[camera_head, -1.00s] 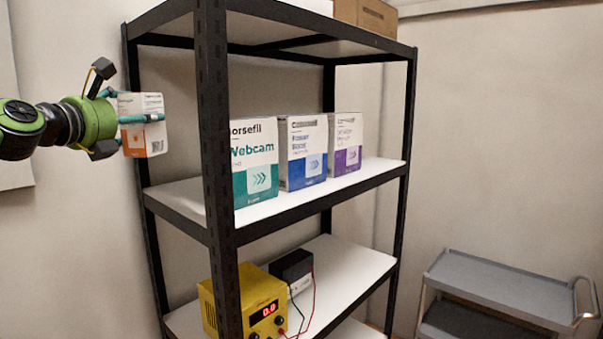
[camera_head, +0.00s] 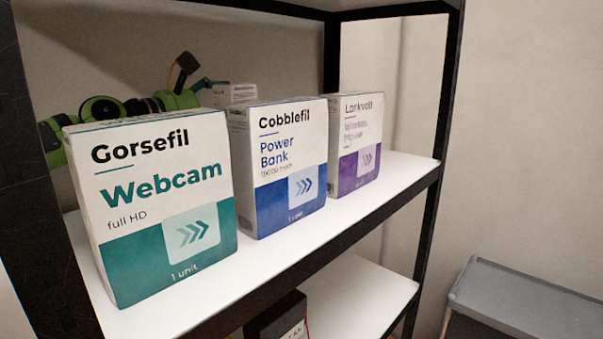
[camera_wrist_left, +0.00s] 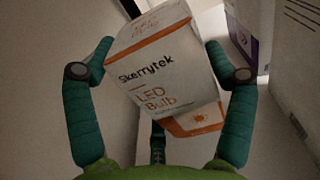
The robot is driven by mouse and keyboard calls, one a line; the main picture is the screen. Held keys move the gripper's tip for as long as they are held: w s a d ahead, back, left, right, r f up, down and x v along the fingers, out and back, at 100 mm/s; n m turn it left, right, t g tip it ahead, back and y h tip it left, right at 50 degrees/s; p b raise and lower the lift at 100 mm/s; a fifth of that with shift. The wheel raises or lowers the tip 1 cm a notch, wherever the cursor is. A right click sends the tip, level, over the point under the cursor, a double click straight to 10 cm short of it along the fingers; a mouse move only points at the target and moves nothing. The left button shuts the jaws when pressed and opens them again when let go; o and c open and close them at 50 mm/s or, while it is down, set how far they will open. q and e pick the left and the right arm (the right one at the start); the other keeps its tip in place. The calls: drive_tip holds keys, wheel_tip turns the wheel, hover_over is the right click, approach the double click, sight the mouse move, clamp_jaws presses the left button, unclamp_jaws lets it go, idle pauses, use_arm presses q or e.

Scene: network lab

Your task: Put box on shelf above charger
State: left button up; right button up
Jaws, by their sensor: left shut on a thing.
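A white and orange LED Bulb box (camera_wrist_left: 155,75) is between the two fingers of my left gripper (camera_wrist_left: 160,60) in the left wrist view, tilted. In the head view only the top part of this box (camera_head: 240,93) shows, behind the row of boxes. My left gripper (camera_head: 205,88) is behind that row, at the back side of the shelf, largely hidden. The white shelf (camera_head: 290,240) carries the row. Below it, a dark device (camera_head: 278,318) is partly visible on the lower shelf; I cannot tell if it is the charger. My right gripper is not in view.
A teal Webcam box (camera_head: 160,205), a blue Power Bank box (camera_head: 282,165) and a purple box (camera_head: 355,145) stand upright along the shelf. Black rack posts (camera_head: 440,120) frame it. Bare shelf lies in front of the boxes and at the right end. A grey cart (camera_head: 520,295) stands at lower right.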

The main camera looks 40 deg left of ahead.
use_arm(q)
drive_tip(key=shift+s+d+f, duration=0.65)
drive_tip(key=shift+s, duration=0.1)
drive_tip(key=f, duration=0.1)
drive_tip(key=s+f, duration=0.1)
drive_tip(key=f, duration=0.1)
drive_tip(key=shift+f, duration=0.15)
drive_tip(key=f, duration=0.3)
drive_tip(key=shift+w+f, duration=0.4)
drive_tip(key=shift+f, duration=0.2)
drive_tip(key=shift+a+f, duration=0.1)
drive_tip(key=shift+f, duration=0.1)
drive_tip(key=o, duration=1)
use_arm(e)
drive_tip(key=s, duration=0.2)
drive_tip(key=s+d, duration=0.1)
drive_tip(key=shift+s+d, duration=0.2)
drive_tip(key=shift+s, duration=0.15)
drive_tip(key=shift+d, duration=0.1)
